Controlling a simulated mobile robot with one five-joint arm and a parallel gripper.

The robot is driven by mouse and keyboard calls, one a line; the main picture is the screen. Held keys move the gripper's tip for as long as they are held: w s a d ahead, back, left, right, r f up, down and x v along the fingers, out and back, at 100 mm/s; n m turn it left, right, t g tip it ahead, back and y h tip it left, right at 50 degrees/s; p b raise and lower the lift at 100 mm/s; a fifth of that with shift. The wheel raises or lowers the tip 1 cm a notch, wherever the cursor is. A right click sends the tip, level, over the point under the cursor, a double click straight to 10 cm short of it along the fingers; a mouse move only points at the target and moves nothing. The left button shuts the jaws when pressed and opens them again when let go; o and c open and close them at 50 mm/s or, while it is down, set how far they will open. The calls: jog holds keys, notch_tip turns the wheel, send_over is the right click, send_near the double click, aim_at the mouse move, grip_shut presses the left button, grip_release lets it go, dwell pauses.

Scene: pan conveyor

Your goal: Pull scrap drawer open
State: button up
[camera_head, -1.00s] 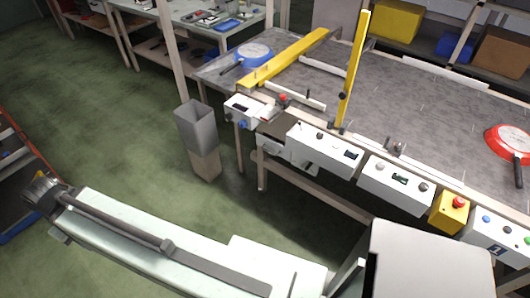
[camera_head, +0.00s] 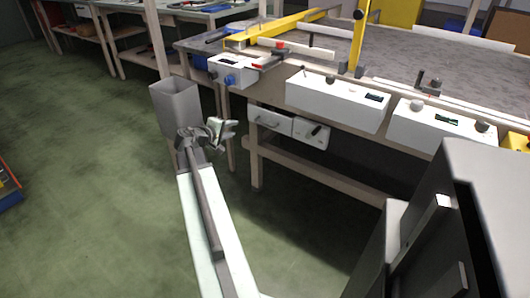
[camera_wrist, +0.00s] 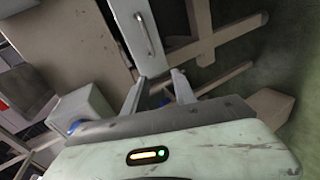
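The scrap drawer is probably the small white front with a bar handle (camera_head: 268,124) under the table's front edge, left of a white box with a black lever. It appears shut. In the wrist view a white front (camera_wrist: 128,22) with a metal bar handle (camera_wrist: 145,34) is at the upper middle, ahead of my fingertips. My gripper (camera_wrist: 160,80) is open and empty, its two fingers apart. In the head view my gripper (camera_head: 222,132) is left of the drawer, apart from the handle.
A grey bin (camera_head: 175,108) stands close behind and left of my gripper. White control boxes (camera_head: 335,100) line the table edge above. A wooden table leg (camera_head: 256,165) and rails are below the drawer.

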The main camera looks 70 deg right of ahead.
jog(key=g+h+b, duration=0.1)
jog(key=b, duration=0.3)
send_near(265, 125)
jog(key=d+f, duration=0.2)
jog(key=x, duration=0.2)
jog(key=b+x, duration=0.1)
jog(key=x, duration=0.2)
jog(key=r+x, duration=0.1)
jog(key=x, duration=0.2)
jog(key=shift+s+d+r, duration=0.1)
jog(key=shift+s+d, duration=0.15)
jog(key=shift+s, duration=0.05)
grip_shut()
dwell(0.4)
